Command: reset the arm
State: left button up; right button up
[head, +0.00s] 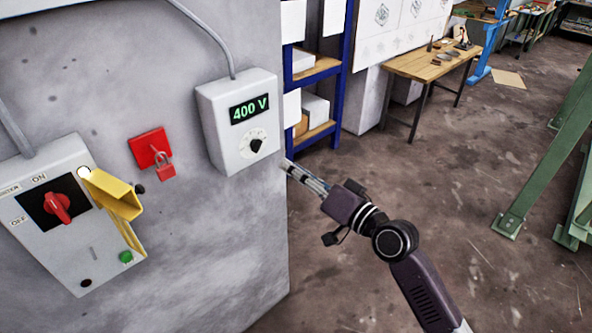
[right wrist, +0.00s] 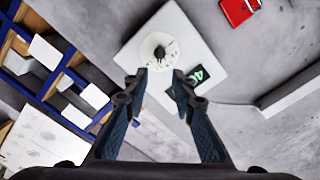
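My right gripper (head: 290,167) comes in from the right in the head view, beside the grey cabinet's edge, just right of the meter box. In the right wrist view my right gripper (right wrist: 160,82) has its two fingers apart with nothing between them. The white meter box (head: 243,122) reads 400 V and has a black knob (head: 256,145). The knob (right wrist: 160,53) shows beyond the fingertips in the wrist view, on the box (right wrist: 190,30); I see no contact. My left gripper is not in view.
The grey cabinet (head: 210,250) carries a switch box (head: 60,250) with a red rotary switch (head: 58,208), a yellow cover (head: 115,195) and a green button (head: 126,257). A red padlock (head: 166,168) hangs nearby.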

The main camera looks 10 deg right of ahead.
jog(key=d+f+m+g+h+b, duration=0.1)
jog(key=d+f+h, duration=0.15)
jog(key=f, duration=1.05)
jog(key=d+f+g+h+b, duration=0.15)
jog(key=d+f, duration=0.25)
jog(key=f, duration=1)
jog(key=s+d+f+g+h+b, duration=0.1)
jog(key=s+d+f+g+h, duration=0.1)
jog(key=s+f, duration=0.65)
jog(key=s+d+f+g+h+b, duration=0.1)
jog(key=s+d+f+h, duration=0.15)
jog(key=f, duration=1.15)
jog(key=s+d+f+n+g+h+b, duration=0.1)
jog(key=s+d+f+n+g+b, duration=0.2)
jog(key=s+f, duration=1.4)
pick_arm(q)
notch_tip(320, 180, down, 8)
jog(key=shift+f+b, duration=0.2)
jog(key=shift+b, duration=0.2)
pick_arm(e)
jog(key=s+d+f+n+g, duration=0.1)
jog(key=s+f, duration=0.3)
jog(key=s, duration=0.8)
jog(key=s+d+f+n+g+h, duration=0.1)
jog(key=s+f+g, duration=0.3)
jog(key=s, duration=0.9)
jog(key=shift+s+f, duration=0.15)
jog(key=shift+f, duration=0.4)
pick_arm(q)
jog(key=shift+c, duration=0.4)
